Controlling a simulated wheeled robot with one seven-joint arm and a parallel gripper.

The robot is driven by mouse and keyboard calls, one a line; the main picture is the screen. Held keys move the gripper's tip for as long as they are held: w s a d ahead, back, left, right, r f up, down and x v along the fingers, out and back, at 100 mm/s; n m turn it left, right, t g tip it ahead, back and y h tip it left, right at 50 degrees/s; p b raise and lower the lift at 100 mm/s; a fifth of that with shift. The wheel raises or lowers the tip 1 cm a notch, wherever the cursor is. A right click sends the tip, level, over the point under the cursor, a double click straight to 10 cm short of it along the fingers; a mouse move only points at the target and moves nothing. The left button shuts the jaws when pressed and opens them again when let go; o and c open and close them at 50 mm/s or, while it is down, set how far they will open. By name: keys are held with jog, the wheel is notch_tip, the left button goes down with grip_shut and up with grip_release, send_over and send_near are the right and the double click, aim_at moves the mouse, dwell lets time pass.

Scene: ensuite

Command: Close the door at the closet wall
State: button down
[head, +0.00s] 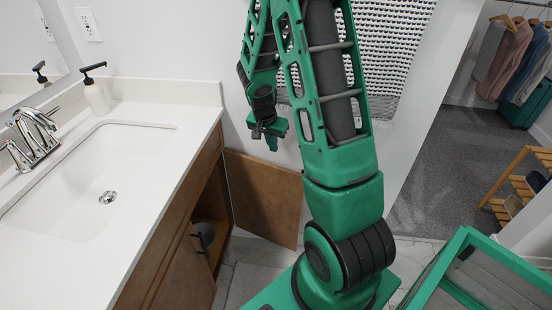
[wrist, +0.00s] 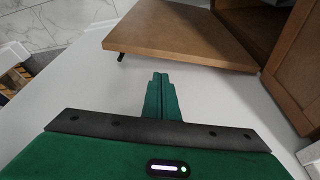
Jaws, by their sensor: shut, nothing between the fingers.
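The brown wooden vanity door (head: 265,203) on the side nearer the closet stands wide open, swung out from the cabinet along the white wall. In the wrist view the door (wrist: 185,34) shows as a broad panel beyond my fingers, with a dark handle (wrist: 121,57) at its left edge. My gripper (head: 271,142) hangs above the door near the wall. It is shut and empty; in the wrist view its green fingertips (wrist: 160,76) are together, just short of the door in the picture. I cannot tell whether they touch it.
The white counter (head: 178,155) with its sink fills the left. The other vanity door (head: 180,275) looks closed, and a round grey object (head: 203,233) shows near the cabinet opening. A textured white towel or mat (head: 385,45) is behind my arm. Closet carpet (head: 440,150) lies open at right.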

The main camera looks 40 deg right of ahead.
jog(key=x, duration=1)
jog(key=shift+d, duration=0.1)
